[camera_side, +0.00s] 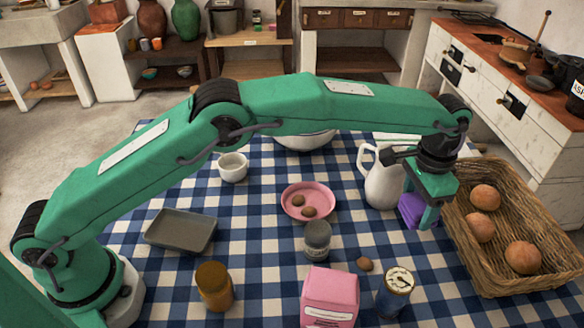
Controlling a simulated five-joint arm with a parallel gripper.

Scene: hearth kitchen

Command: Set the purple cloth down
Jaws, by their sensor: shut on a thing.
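The purple cloth (411,208) is a small folded bundle at the right of the table, between the white jug and the wicker basket. My gripper (425,213) points down and is shut on the cloth. The fingers cover part of the cloth. I cannot tell whether its underside touches the table.
The white jug (381,182) stands close to the left of my gripper. The wicker basket (491,276) with brown round items is close to the right. A pink dish (322,192), grey jar (317,241), pink box (330,296) and blue can (394,292) stand nearby on the checked tablecloth (262,243).

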